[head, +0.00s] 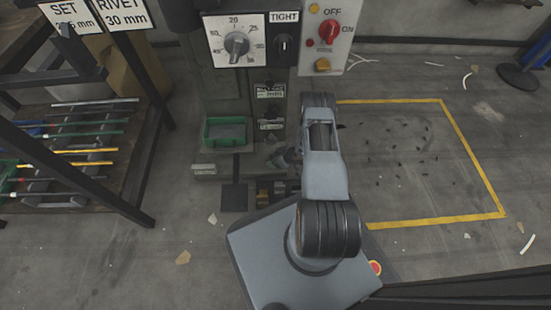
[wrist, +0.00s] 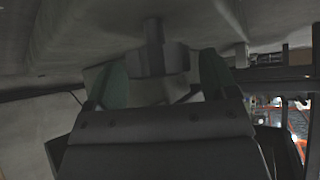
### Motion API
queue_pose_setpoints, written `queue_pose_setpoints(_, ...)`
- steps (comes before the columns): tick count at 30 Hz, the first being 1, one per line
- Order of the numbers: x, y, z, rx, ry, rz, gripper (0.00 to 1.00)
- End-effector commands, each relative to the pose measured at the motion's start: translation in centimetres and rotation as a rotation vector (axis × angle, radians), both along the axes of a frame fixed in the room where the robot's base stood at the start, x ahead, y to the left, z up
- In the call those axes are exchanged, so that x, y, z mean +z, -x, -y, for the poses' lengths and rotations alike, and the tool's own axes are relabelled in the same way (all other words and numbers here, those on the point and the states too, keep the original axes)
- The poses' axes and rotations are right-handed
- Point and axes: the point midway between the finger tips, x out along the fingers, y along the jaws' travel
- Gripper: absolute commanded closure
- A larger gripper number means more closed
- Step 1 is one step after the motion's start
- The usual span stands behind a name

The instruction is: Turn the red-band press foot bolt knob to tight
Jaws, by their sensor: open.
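In the wrist view my gripper (wrist: 160,78) is open, with a greenish finger on each side. Between the fingers is a grey faceted knob (wrist: 153,58) on a short stem. It looks like a foot bolt knob, but its turn position cannot be read, and I cannot tell whether the fingers touch it. In the head view my arm reaches low beside the press (head: 228,88) foot, and the arm hides most of the gripper and the knob. No red band shows clearly on the press. A black knob (head: 284,47) sits below a TIGHT label (head: 284,16) on the panel.
The press panel also has a numbered dial (head: 236,43) and a red switch (head: 329,31). A green tray (head: 226,131) sits on the press. A rack of coloured rods (head: 70,150) stands left. Right is mostly open floor inside a yellow line (head: 470,150), with scattered debris.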

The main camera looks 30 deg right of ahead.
Motion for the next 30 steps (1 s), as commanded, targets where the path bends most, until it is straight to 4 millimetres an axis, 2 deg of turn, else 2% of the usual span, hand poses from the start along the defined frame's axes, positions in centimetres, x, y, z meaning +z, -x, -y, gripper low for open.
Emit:
queue_pose_setpoints(2, 0.01, 0.01, 0.0, 0.0, 0.0, 0.0, 0.24)
queue_pose_setpoints(16, 0.01, 0.01, 0.01, 0.0, 0.0, 0.0, 0.69)
queue_pose_setpoints(20, 0.06, 0.01, -0.05, -0.016, -0.002, 0.0, 0.7)
queue_pose_setpoints(30, 0.08, 0.06, -0.29, -0.223, -0.002, 0.0, 0.7)
